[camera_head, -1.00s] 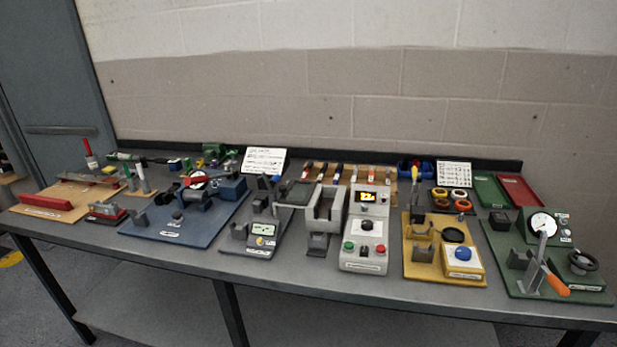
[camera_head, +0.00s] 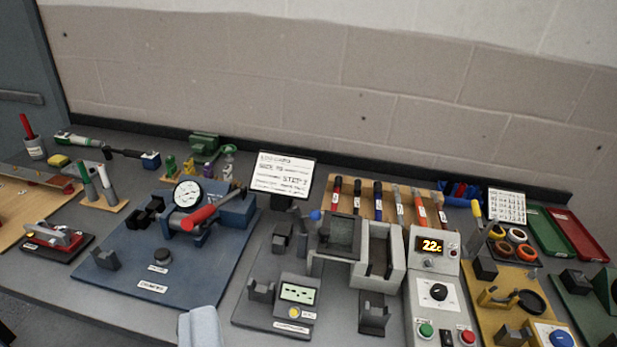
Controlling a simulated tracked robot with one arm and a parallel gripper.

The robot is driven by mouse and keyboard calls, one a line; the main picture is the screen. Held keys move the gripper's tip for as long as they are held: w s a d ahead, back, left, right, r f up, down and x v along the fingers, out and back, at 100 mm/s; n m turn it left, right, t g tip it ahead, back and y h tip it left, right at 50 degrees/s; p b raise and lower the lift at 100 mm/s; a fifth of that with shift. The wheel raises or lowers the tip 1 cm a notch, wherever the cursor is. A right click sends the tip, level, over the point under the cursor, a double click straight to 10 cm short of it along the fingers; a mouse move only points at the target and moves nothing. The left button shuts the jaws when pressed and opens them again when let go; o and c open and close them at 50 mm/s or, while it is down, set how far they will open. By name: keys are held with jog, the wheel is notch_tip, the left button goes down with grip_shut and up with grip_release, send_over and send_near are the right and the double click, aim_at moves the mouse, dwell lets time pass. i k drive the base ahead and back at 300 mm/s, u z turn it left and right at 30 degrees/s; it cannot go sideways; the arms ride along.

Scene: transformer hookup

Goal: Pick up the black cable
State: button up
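Several cable-like pieces lie side by side on a wooden rack (camera_head: 385,190) at the back, right of centre. Most have dark bodies with coloured parts, and others are pale grey. One dark piece (camera_head: 357,195) stands second from the left in this row. I cannot tell for sure which piece is the black cable. A pale blue-grey part (camera_head: 200,327) at the bottom edge may be part of my gripper. It is cut off by the frame, well below and left of the rack. No fingertips show clearly, and nothing is seen held.
A blue plate with a gauge (camera_head: 187,194) is at left. A sign (camera_head: 282,173) stands left of the rack. A grey fixture (camera_head: 372,252) and a control box reading 22c (camera_head: 433,246) stand in front of it. Green and red trays (camera_head: 575,232) are at right.

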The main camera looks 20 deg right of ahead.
aim_at(357, 190)
jog(key=z, duration=0.3)
jog(key=i, duration=1.3)
jog(key=z, duration=0.75)
